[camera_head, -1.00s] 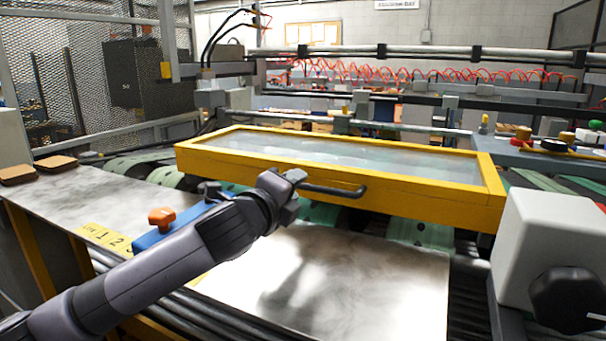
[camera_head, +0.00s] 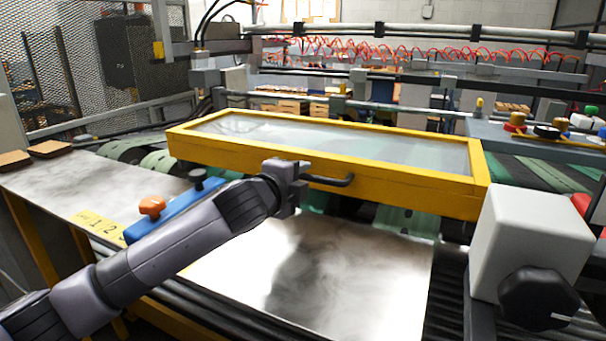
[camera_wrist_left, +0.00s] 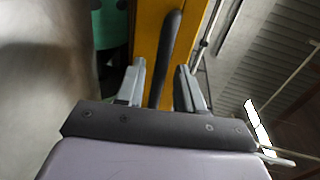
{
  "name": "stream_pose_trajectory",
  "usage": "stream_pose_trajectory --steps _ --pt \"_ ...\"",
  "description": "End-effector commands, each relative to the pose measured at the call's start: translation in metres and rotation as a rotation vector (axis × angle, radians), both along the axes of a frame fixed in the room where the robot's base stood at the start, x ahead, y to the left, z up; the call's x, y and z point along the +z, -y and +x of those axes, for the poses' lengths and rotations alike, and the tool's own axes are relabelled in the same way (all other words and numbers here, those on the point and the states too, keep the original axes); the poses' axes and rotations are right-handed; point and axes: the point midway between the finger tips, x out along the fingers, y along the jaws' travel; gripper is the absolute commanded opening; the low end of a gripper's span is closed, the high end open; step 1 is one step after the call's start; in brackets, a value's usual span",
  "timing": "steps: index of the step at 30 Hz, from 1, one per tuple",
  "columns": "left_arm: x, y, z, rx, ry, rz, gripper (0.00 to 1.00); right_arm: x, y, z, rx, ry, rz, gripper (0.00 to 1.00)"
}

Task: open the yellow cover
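The yellow cover (camera_head: 400,186) is a long yellow frame with a clear panel, lying flat and low over the machine in the head view. Its dark bar handle (camera_head: 335,181) sticks out from the front side. My left gripper (camera_head: 298,172) is at the left end of this handle, and my wrist partly hides that end. In the left wrist view, the fingers of my left gripper (camera_wrist_left: 160,68) are apart, one on each side of the handle (camera_wrist_left: 171,45), with gaps showing. The yellow frame (camera_wrist_left: 146,30) is behind the handle. My right gripper is out of view.
A metal sheet (camera_head: 310,290) lies in front of the cover. A white box with a black knob (camera_head: 530,235) stands close to the cover's right end. Open air is above the cover.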

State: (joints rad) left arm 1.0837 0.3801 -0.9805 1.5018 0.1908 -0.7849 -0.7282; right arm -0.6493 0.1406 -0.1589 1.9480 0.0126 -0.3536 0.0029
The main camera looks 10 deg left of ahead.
Motion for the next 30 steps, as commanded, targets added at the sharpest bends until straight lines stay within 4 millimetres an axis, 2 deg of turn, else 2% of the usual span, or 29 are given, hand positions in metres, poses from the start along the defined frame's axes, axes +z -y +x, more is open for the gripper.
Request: stream_pose_trajectory --steps 7,18,19,22,30 --pt "-0.003 0.005 0.015 0.0 0.0 0.001 0.37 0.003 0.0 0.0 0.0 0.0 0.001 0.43" --pt "-0.004 0.006 0.018 0.0 0.0 0.001 0.37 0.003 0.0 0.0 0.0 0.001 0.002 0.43" --pt "-0.004 0.006 0.018 0.0 0.0 0.001 0.34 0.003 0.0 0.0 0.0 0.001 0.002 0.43" --pt "-0.004 0.006 0.018 0.0 0.0 0.001 0.01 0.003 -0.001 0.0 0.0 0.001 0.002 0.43" --pt "-0.001 0.006 0.018 0.0 0.001 0.001 0.0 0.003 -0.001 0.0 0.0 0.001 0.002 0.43"
